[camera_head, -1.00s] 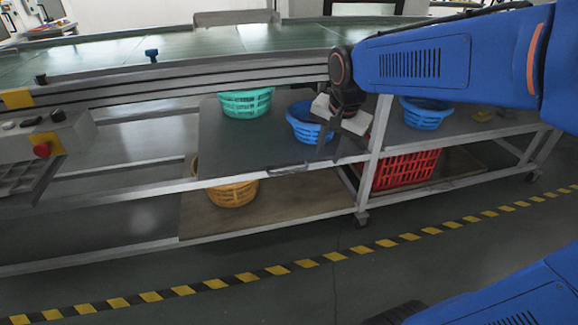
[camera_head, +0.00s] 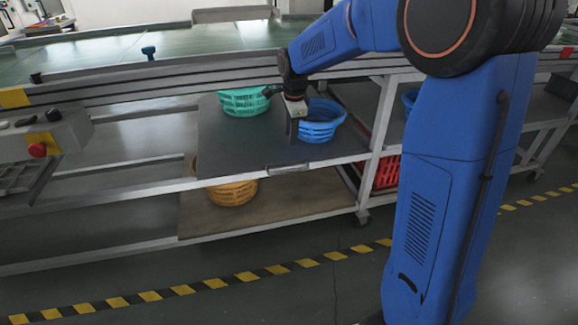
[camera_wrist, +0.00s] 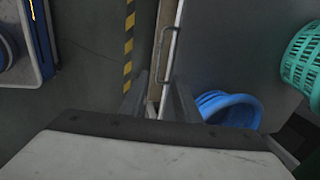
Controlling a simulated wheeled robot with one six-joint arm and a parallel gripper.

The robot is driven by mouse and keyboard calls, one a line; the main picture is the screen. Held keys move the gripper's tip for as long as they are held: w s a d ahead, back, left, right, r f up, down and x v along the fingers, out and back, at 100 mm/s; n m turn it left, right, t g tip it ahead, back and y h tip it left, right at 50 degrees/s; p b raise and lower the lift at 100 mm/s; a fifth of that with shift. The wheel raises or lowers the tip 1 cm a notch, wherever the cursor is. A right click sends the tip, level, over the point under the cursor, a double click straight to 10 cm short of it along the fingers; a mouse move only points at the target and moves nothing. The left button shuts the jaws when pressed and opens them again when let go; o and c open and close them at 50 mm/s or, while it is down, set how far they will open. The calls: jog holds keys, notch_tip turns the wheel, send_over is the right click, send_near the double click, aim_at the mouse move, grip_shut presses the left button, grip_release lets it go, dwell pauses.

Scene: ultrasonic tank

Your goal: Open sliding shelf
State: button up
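The sliding shelf (camera_head: 235,150) is a dark grey board under the conveyor, with a pale front edge. Its handle (camera_head: 289,168) is a thin metal bar on that edge; in the wrist view the handle (camera_wrist: 170,50) stands out from the edge ahead of the fingers. My gripper (camera_head: 293,138) points down over the shelf, just above and behind the handle. In the wrist view my gripper's two fingers (camera_wrist: 159,84) are apart, one on each side of the shelf edge, with nothing held. I cannot tell whether they touch the shelf.
A green basket (camera_head: 245,101) and a blue basket (camera_head: 320,122) stand on the shelf close to my gripper. A yellow basket (camera_head: 232,192) and a red crate (camera_head: 385,174) are on the lower level. The floor before the black-yellow stripe (camera_head: 245,277) is clear.

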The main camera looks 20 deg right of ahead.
aim_at(289, 171)
jog(key=w+f, duration=0.1)
jog(key=f, duration=0.4)
jog(key=w+f, duration=0.1)
jog(key=f, duration=0.5)
jog(key=w+f, duration=0.1)
jog(key=f, duration=0.4)
jog(key=shift+f, duration=0.3)
grip_shut()
